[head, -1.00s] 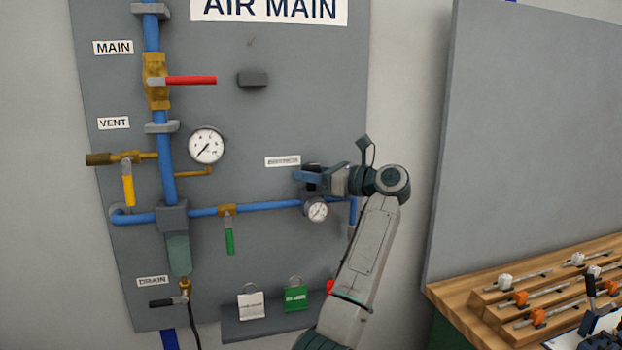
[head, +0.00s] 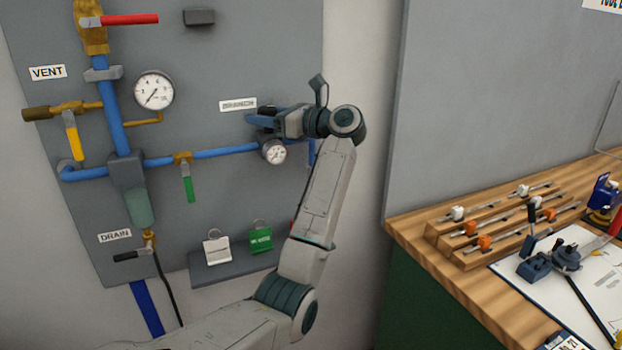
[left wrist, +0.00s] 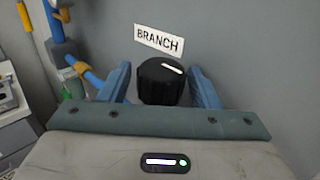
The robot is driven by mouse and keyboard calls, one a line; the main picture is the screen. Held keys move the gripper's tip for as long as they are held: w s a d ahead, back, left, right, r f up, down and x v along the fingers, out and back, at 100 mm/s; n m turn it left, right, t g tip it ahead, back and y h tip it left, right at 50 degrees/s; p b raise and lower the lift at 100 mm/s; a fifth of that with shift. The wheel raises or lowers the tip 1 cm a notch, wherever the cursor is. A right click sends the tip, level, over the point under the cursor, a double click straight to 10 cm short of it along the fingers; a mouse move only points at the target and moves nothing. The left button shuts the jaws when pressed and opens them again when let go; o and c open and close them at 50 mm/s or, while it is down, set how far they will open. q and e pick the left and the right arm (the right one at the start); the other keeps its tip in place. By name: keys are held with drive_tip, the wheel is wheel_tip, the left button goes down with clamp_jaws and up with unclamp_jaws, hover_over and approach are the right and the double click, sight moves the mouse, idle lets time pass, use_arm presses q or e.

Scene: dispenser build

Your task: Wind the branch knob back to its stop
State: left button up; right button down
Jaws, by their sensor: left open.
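The branch knob (left wrist: 162,84) is black and ribbed, with a white mark line on its face that points right and slightly down in the left wrist view. It sits below the BRANCH label (left wrist: 158,39) on the grey panel. My left gripper (left wrist: 160,69) is open, with one blue finger on each side of the knob and a visible gap on both sides. In the head view, my left gripper (head: 256,115) is at the label's lower right and mostly hides the knob. The branch gauge (head: 274,152) is just below. My right gripper is not in view.
The panel (head: 230,60) carries blue pipe, a larger gauge (head: 154,90), a red lever (head: 130,19), a yellow lever (head: 73,137) and a green lever (head: 188,183). Tags hang over a ledge (head: 230,270). A wooden bench (head: 420,235) with tools stands right.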

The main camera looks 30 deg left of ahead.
use_arm(q)
drive_tip(key=m+t+h+p, duration=0.2)
drive_tip(key=m+t+p, duration=0.1)
drive_tip(key=t+p, duration=0.1)
drive_tip(key=m+t+h+p, duration=0.2)
drive_tip(key=m+t+p, duration=0.1)
drive_tip(key=t+p, duration=0.1)
drive_tip(key=m+t+h+p, duration=0.2)
drive_tip(key=m+t+p, duration=0.2)
drive_tip(key=t+p, duration=0.1)
drive_tip(key=shift+a+r+t, duration=0.1)
drive_tip(key=shift+r+t, duration=0.15)
drive_tip(key=shift+t, duration=0.15)
drive_tip(key=shift+s+f+m+t+h, duration=0.1)
drive_tip(key=shift+f+m+t+h, duration=0.1)
drive_tip(key=shift+m+t+h, duration=0.1)
drive_tip(key=s+d+r+m+t+y+b, duration=0.35)
drive_tip(key=s+d+m+t, duration=0.55)
drive_tip(key=s, duration=0.7)
drive_tip(key=s+d+f+m+g+h, duration=0.1)
drive_tip(key=d+f+m+h, duration=0.5)
drive_tip(key=m+h, duration=0.5)
drive_tip(key=s+d+f+m+g+h, duration=0.1)
drive_tip(key=s+d+f+m+h, duration=0.1)
drive_tip(key=d+f+m+h, duration=0.5)
drive_tip(key=shift+s+d+m+g+h+b, duration=0.3)
drive_tip(key=shift+d+m+h, duration=1.05)
drive_tip(key=shift+m+h, duration=2.85)
